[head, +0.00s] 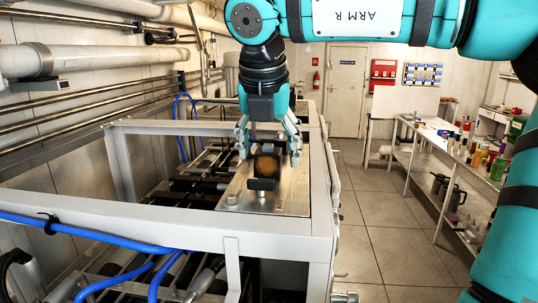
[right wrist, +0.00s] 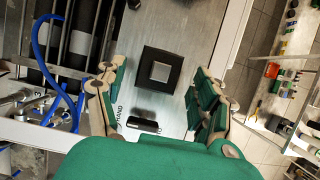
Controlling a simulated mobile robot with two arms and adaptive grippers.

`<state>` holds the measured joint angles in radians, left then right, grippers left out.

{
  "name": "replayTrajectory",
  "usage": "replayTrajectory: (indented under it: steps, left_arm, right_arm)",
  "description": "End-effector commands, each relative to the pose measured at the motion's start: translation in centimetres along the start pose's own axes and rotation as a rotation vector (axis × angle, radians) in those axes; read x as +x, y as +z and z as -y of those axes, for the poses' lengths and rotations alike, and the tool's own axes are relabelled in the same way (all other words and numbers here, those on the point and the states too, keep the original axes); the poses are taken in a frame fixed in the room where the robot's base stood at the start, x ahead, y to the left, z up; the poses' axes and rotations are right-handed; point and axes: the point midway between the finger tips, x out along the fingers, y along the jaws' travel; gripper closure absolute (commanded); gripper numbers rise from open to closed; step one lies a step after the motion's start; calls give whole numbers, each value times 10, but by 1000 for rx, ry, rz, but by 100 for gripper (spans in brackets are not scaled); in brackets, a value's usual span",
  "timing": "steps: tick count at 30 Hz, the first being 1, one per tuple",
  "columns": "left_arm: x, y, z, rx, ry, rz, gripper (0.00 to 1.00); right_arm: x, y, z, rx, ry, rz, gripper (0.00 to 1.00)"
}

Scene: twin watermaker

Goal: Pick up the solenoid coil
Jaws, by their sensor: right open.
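The solenoid coil appears to be the black square block with a grey square centre (right wrist: 161,70) on a bright metal plate in the right wrist view. In the head view it seems to be the dark block with a brownish face (head: 266,167). My right gripper (head: 268,146) points down over the plate, its fingers apart to either side of the block. In the right wrist view my right gripper (right wrist: 157,98) is open and empty, with the block between and slightly beyond the fingers. My left gripper is not in view.
A light grey frame (head: 326,205) surrounds the metal plate (head: 292,198). A small dark part (right wrist: 144,125) lies near the block. Blue hoses (head: 90,231) run at the left. A shelf with bottles (head: 440,143) stands right, beyond open tiled floor (head: 385,225).

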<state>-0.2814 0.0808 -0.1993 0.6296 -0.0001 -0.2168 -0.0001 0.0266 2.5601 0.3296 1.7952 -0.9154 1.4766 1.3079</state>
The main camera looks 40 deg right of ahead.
Motion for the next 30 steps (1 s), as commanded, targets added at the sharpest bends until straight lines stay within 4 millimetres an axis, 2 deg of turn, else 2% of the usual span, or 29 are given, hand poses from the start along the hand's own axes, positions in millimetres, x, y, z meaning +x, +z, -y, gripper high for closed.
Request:
replayTrajectory:
  steps: [1,6,13,27,29,30]
  left_arm:
    - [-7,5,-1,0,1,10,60]
    - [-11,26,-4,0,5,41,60]
    - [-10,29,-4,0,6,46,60]
    - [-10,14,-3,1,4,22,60]
    - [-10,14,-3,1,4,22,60]
    - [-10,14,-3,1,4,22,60]
  right_arm:
    - [5,1,0,-2,-5,-3,31]
    - [22,0,0,1,-1,-1,31]
    - [24,0,-1,1,1,0,31]
    - [24,0,-1,1,1,0,92]
    - [24,0,-1,1,1,0,100]
    - [24,0,-1,1,1,0,100]
